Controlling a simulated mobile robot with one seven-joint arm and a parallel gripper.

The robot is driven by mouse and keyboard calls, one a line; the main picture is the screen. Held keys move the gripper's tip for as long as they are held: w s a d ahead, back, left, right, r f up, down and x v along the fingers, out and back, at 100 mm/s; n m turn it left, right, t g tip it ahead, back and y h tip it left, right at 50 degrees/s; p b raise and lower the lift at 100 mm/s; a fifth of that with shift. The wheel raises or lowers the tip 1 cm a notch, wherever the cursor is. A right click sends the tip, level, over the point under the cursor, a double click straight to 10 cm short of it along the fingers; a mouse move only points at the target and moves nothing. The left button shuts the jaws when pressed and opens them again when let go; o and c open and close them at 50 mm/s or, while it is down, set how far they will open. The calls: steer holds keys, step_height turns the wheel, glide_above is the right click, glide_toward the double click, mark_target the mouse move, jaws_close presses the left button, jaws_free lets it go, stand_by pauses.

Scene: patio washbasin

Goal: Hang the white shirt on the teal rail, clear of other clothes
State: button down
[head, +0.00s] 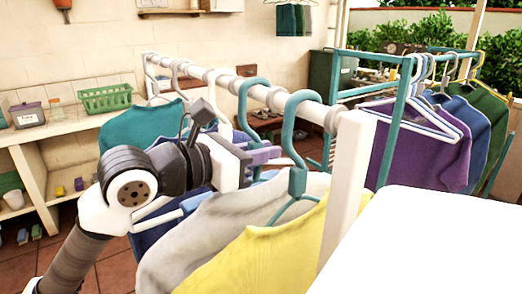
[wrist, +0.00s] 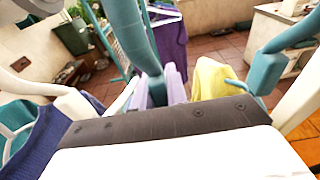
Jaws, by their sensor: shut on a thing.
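The white shirt (head: 222,222) hangs from the white rail in the head view, just behind the yellow shirt. A teal hanger (head: 250,110) hooks over the rail above it. My gripper (head: 272,157) is shut on this hanger below its hook. In the wrist view, my pale fingers (wrist: 161,87) close around the teal hanger (wrist: 136,35); the white shirt cannot be made out there. The rack with the teal rail (head: 394,125) stands at the right, with purple (head: 425,150), blue (head: 470,140) and green (head: 490,105) clothes on it.
The white rail (head: 208,76) also carries a yellow shirt (head: 255,258) in front and teal (head: 140,130) and blue clothes behind. Its white end post (head: 346,190) stands between my gripper and the teal rack. Shelves with a green basket (head: 105,98) line the left wall.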

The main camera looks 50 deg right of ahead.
mark_target(256, 135)
steer(key=shift+r+p, duration=0.55)
steer(key=shift+r, duration=1)
steer(key=shift+w+a, duration=0.2)
steer(key=shift+a, duration=0.15)
steer(key=f+b+v, duration=0.1)
steer(key=b+v, duration=0.1)
steer(key=v, duration=1.5)
steer(key=f+b+v, duration=0.2)
steer(key=v, duration=1.6)
steer(key=shift+a+r, duration=0.15)
steer(key=shift+a, duration=0.15)
steer(key=shift+s, duration=0.1)
